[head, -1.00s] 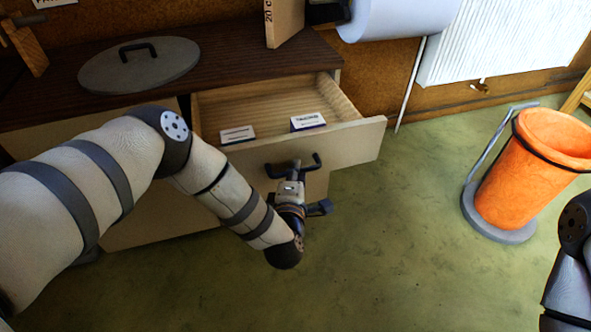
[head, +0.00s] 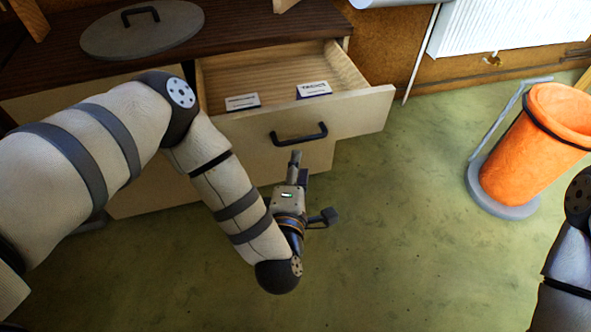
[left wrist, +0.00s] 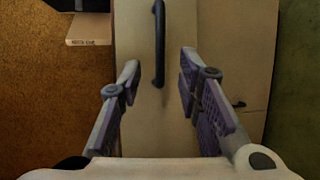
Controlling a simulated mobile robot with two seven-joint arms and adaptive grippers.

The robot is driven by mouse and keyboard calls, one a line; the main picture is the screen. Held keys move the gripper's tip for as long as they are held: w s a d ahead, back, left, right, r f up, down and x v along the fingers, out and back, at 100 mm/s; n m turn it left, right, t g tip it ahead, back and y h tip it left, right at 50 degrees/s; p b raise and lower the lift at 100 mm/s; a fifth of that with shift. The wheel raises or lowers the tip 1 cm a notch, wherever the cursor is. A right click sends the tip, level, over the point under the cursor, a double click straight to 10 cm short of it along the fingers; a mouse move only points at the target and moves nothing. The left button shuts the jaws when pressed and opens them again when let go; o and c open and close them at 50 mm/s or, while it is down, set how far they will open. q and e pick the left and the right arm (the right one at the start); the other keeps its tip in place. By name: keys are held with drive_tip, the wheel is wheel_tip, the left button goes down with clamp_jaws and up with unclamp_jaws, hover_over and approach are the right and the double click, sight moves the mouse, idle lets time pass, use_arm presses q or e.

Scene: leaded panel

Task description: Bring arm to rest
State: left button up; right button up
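My left arm comes in from the left in the head view, with its left gripper (head: 297,165) in front of the open drawer, below and apart from the dark drawer handle (head: 299,134). In the left wrist view the two fingers of the left gripper (left wrist: 158,88) stand apart with nothing between them. The handle (left wrist: 160,45) lies beyond the fingertips there. The drawer (head: 345,112) is pulled out and holds two small white boxes, one on the left (head: 243,101) and one on the right (head: 314,89). Part of my right arm shows at the right edge; its gripper is out of view.
An orange bin (head: 530,150) stands on the green floor at the right. A grey round lid (head: 142,32) lies on the dark cabinet top (head: 235,45). A white radiator (head: 500,20) is on the back wall. The floor between cabinet and bin is clear.

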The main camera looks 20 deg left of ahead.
use_arm(q)
drive_tip(key=shift+v, duration=0.75)
drive_tip(key=s+f+m+g+h+p, duration=0.1)
drive_tip(key=s+f+m+g+h, duration=0.1)
drive_tip(key=s+f+m+g, duration=0.4)
drive_tip(key=s+f+m+g+h, duration=0.1)
drive_tip(key=s+m, duration=0.3)
drive_tip(key=s, duration=0.4)
drive_tip(key=s+f+m+g+h+p, duration=0.1)
drive_tip(key=s+f+m+g+h, duration=0.1)
drive_tip(key=s+f+m+g, duration=0.3)
drive_tip(key=s+a+r+m+g+y, duration=0.1)
drive_tip(key=s+a+m+g, duration=0.2)
drive_tip(key=s, duration=0.6)
drive_tip(key=s+a+r+m+g+y, duration=0.1)
drive_tip(key=s+a+r+m+g, duration=0.1)
drive_tip(key=s+a, duration=0.5)
drive_tip(key=shift+s+r+m+g+p, duration=0.35)
drive_tip(key=shift+s+g, duration=0.25)
drive_tip(key=shift+s, duration=0.5)
use_arm(e)
drive_tip(key=shift+t, duration=0.7)
drive_tip(key=w+r, duration=0.3)
drive_tip(key=shift+w+r, duration=0.2)
drive_tip(key=shift+r, duration=0.05)
